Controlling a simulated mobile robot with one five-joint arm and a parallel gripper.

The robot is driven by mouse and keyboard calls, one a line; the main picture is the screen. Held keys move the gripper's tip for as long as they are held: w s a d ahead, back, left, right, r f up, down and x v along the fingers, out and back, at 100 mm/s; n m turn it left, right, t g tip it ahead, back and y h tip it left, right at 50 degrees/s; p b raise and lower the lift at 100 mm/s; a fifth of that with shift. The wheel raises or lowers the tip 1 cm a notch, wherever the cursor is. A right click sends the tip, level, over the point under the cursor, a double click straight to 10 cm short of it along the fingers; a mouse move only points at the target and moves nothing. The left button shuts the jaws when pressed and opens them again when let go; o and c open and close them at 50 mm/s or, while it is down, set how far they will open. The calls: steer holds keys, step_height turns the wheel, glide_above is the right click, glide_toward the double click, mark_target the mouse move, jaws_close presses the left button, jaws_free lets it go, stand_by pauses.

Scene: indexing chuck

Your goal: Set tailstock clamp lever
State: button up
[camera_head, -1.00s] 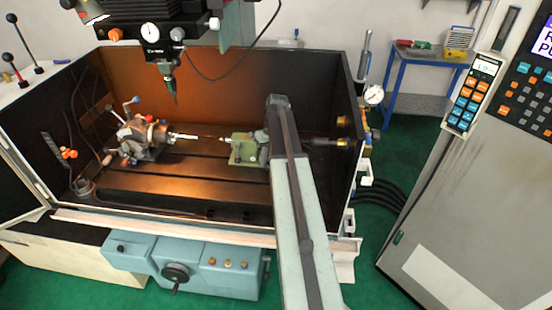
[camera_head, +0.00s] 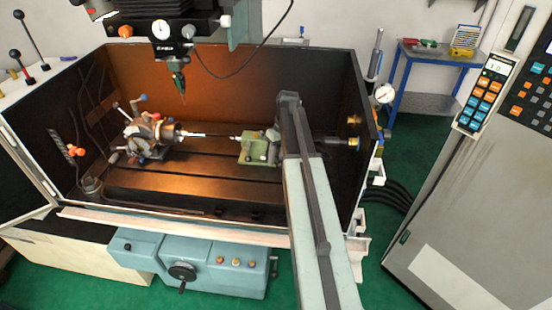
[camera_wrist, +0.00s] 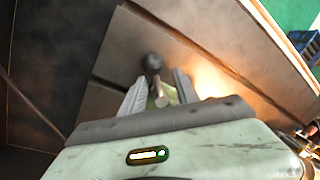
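The green tailstock (camera_head: 256,150) stands on the machine table, right of centre in the head view, partly behind my arm. In the wrist view a lever with a dark ball knob (camera_wrist: 152,63) and a short grey shaft shows ahead of and between my fingers; it looks like the clamp lever. My gripper (camera_wrist: 159,80) is open, one finger on each side of the lever, with gaps visible. A bit of green body shows between the fingers behind the lever. In the head view my fingers and the lever are hidden by my arm.
The indexing chuck (camera_head: 148,138) sits left on the slotted table, with a thin workpiece (camera_head: 215,136) towards the tailstock. A spindle head (camera_head: 165,30) hangs above. The enclosure's front rim (camera_head: 180,222) and right wall surround my arm. A control cabinet stands right.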

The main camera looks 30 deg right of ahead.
steer(key=shift+w, duration=0.1)
step_height(320, 180, up, 8)
steer(key=d+p, duration=0.1)
steer(key=p, duration=0.6)
steer(key=shift+d+f+p, duration=0.2)
steer(key=shift+d+p, duration=0.1)
steer(key=shift+d, duration=0.05)
steer(key=c, duration=0.3)
steer(key=shift+h, duration=0.3)
steer(key=a, duration=0.4)
steer(key=s+a+f, duration=0.1)
steer(key=a, duration=0.4)
steer(key=s+a+b, duration=0.1)
steer(key=a, duration=0.3)
steer(key=shift+s+a+f, duration=0.15)
steer(key=shift+s+f, duration=0.05)
steer(key=shift+f, duration=0.1)
jaws_close()
steer(key=s+a, duration=0.4)
steer(key=a, duration=0.5)
steer(key=s+a+f+h+b, duration=0.1)
steer(key=s+a, duration=0.3)
steer(key=a, duration=0.6)
steer(key=shift+f+h, duration=0.2)
steer(key=shift+h, duration=0.1)
